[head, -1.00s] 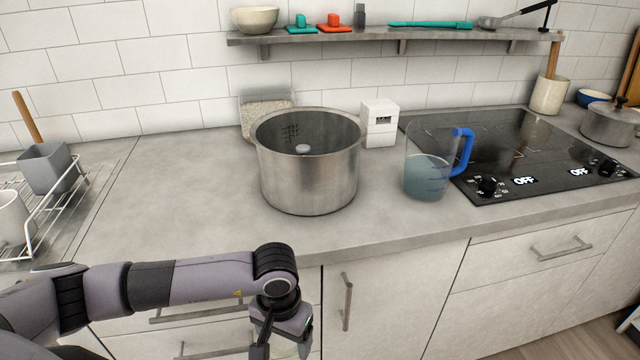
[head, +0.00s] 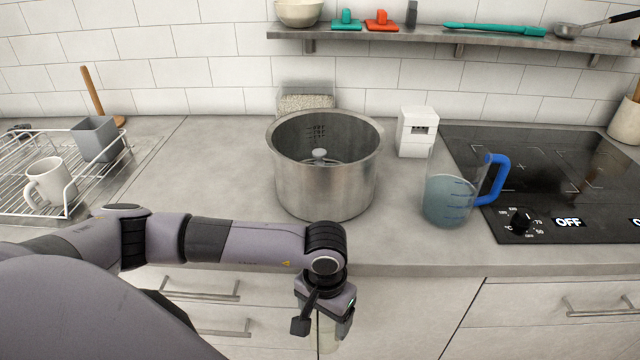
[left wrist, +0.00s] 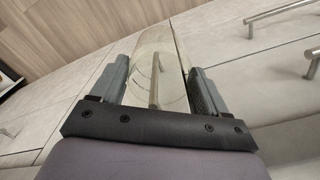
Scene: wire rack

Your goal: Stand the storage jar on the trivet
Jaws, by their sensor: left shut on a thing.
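My left gripper (head: 325,318) hangs in front of the counter's front edge, below the counter top. It is shut on a clear glass jar, seemingly the storage jar (head: 328,338), which is mostly hidden by the gripper in the head view. In the left wrist view the clear jar (left wrist: 158,62) sits between the two fingers, and a drawer handle shows through it. I cannot make out a trivet in these frames. My right gripper is not in view.
A large steel pot (head: 325,185) stands on the counter behind my left gripper. A measuring jug (head: 450,200) and a white box (head: 417,132) stand right of it, by the hob (head: 560,175). A wire rack (head: 85,185) is at left. Counter between rack and pot is clear.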

